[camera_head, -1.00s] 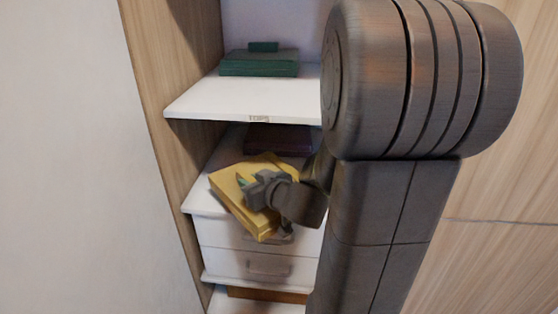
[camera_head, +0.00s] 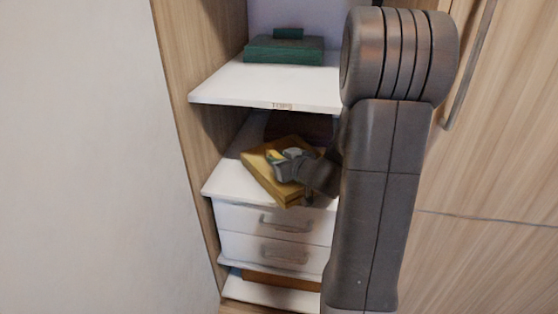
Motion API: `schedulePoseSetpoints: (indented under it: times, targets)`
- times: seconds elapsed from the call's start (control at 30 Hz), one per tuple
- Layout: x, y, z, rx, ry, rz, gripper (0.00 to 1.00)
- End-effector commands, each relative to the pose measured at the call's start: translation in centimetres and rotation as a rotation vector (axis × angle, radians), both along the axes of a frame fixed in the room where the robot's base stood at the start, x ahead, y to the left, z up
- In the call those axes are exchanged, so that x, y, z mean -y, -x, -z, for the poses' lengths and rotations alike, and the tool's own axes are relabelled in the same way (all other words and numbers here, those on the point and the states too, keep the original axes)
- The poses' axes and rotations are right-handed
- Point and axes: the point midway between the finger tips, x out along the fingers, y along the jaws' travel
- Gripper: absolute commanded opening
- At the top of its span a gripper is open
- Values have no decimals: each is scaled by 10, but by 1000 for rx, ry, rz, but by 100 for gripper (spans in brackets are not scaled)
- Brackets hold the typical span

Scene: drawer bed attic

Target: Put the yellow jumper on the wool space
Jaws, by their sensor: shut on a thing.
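The yellow jumper (camera_head: 263,171) is a folded, flat block, turned at an angle at the middle shelf (camera_head: 226,182). My gripper (camera_head: 283,165) is shut on it, and the gripper and wrist cover its right part. The jumper is over the front of this shelf; I cannot tell whether it touches the surface. A dark folded item (camera_head: 312,128) lies further back on the same shelf, partly hidden. No label for the wool space can be read in this view.
The shelf above (camera_head: 225,88) has a label that seems to read TOPS and holds a green folded stack (camera_head: 284,50). Two white drawers (camera_head: 240,217) are below the middle shelf. An orange-brown item (camera_head: 280,281) lies on the lowest shelf. My arm hides the right side.

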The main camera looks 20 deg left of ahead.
Motion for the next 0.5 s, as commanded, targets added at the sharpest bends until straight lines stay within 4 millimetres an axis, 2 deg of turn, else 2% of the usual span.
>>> schedulePoseSetpoints:
  times: [0.3,0.33,0.43,0.5]
  targets:
    - [0,0,3,2,0,-1,0]
    - [0,0,3,1,0,0,26]
    - [0,0,2,0,1,0,44]
    - [0,0,2,0,1,0,44]
